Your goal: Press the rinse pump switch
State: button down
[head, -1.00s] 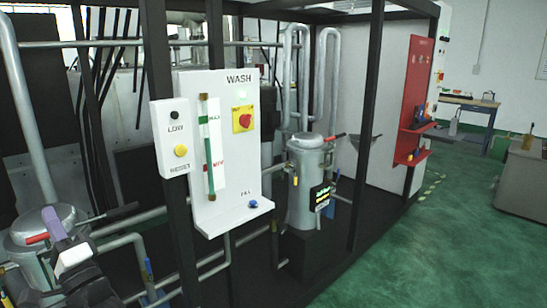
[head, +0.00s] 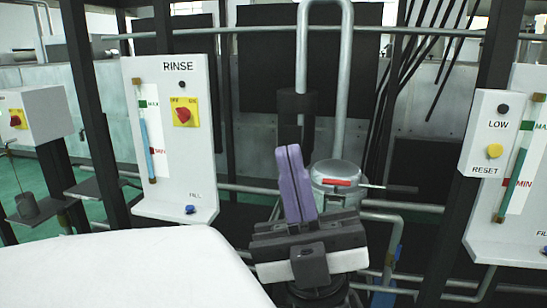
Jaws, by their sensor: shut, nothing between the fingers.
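The rinse panel (head: 172,130) is a white upright board marked RINSE, left of centre in the head view. Its pump switch is a red rotary knob (head: 183,115) on a yellow plate, at the panel's upper right. A small dark lamp (head: 182,85) sits above the knob. A blue FILL button (head: 190,209) is on the panel's lower ledge. My gripper (head: 290,150) has purple fingers pointing up, shut and empty. It stands right of the rinse panel, apart from the knob in the picture.
A metal filter housing (head: 336,180) with a red-marked lid and grey pipes stands behind my gripper. Dark frame posts (head: 95,120) flank the rinse panel. Another panel with a LOW lamp and yellow RESET button (head: 494,151) is at the right. A white box with a red knob (head: 30,125) is at far left.

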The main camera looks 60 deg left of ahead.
aim_at(183, 114)
jog(key=u, duration=2.4)
jog(key=i+u, duration=0.35)
jog(key=i, duration=0.5)
